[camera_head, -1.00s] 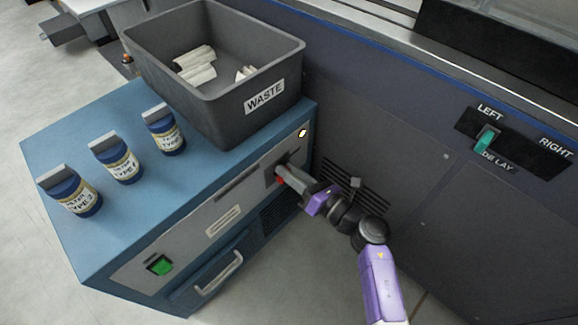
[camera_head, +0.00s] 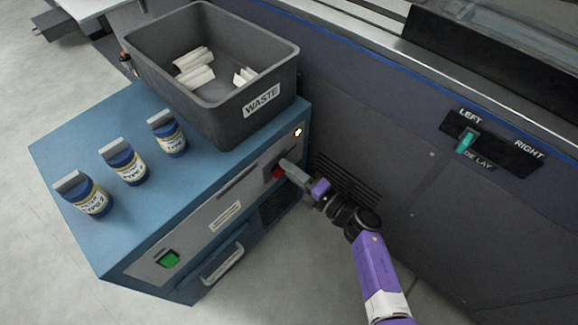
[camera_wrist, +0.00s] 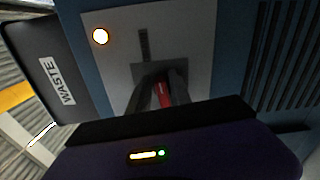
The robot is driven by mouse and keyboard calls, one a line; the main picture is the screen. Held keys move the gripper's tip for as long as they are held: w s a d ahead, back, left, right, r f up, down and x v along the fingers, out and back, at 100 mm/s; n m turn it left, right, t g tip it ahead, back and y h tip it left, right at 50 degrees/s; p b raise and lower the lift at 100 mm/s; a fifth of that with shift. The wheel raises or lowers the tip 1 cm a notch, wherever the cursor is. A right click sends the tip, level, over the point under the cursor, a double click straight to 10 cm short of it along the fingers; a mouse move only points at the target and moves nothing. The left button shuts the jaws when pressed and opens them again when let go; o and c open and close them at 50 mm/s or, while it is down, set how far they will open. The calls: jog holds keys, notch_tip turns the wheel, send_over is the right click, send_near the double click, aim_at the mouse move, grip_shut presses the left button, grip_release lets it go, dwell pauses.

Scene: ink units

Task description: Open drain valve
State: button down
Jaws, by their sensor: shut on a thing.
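The red valve handle (camera_head: 278,173) is on the grey front panel of the blue cabinet (camera_head: 85,150), near its right end. It also shows in the wrist view (camera_wrist: 164,93), between my two dark fingers. My gripper (camera_head: 284,166) reaches it from the right and is shut on it. The fingers hide part of the handle. In the wrist view the gripper (camera_wrist: 162,90) is in front of a grey plate (camera_wrist: 195,75) with a dark vertical slot above the handle. No lettering on the valve can be read.
A lit lamp (camera_head: 298,132), green switch (camera_head: 170,259) and drawer handle (camera_head: 222,265) are on the front. A dark machine wall (camera_head: 400,200) stands close right.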

jog(key=shift+s+f+m, duration=0.1)
jog(key=shift+f+m, duration=0.1)
jog(key=shift+m, duration=0.4)
jog(key=shift+a, duration=0.15)
jog(key=c, duration=1.4)
grip_release()
jog(key=shift+d, duration=0.2)
jog(key=p+v, duration=0.3)
jog(key=v, duration=0.4)
jog(key=shift+s+d, duration=0.2)
jog(key=shift+s, duration=0.05)
